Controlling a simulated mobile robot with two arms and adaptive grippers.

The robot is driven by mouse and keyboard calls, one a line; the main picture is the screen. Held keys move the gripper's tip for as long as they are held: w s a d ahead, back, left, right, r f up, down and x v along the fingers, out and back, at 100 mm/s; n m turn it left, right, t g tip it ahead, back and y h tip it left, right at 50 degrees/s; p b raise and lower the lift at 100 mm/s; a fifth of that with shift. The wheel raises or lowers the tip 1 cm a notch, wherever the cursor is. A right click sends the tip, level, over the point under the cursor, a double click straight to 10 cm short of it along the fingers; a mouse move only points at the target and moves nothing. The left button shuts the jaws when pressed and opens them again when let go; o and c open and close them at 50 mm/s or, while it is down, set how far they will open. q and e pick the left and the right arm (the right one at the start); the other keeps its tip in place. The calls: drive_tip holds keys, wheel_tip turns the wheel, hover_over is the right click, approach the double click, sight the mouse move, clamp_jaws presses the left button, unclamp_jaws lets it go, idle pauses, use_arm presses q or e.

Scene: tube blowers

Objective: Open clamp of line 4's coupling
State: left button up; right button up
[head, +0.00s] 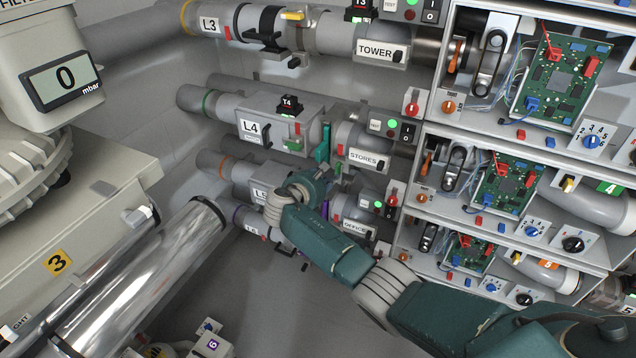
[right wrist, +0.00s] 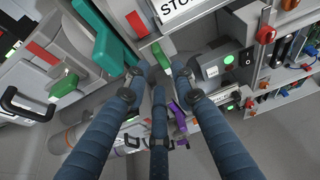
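Line 4 is the grey pipe with the L4 label (head: 250,128) in the head view, running to the block marked STORES (head: 364,158). A teal clamp lever (head: 323,146) stands at the coupling between them. In the right wrist view the teal lever (right wrist: 98,34) is at the upper left, beyond the left fingertip. My right gripper (head: 312,180) is just below the lever in the head view, partly hidden by its own wrist. In the right wrist view its fingers (right wrist: 156,78) are apart with nothing held between them. Whether a finger touches the lever cannot be told. My left gripper is not in view.
Line L3 (head: 210,24) with a yellow lever (head: 292,16) runs above, and line L5 (head: 260,193) below. A green latch (right wrist: 163,54) and a purple lever (right wrist: 184,121) are close to my right fingers. Shelves with circuit boards (head: 505,188) stand at right.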

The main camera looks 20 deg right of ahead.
drive_tip(key=v, duration=0.7)
drive_tip(key=shift+s+f, duration=0.1)
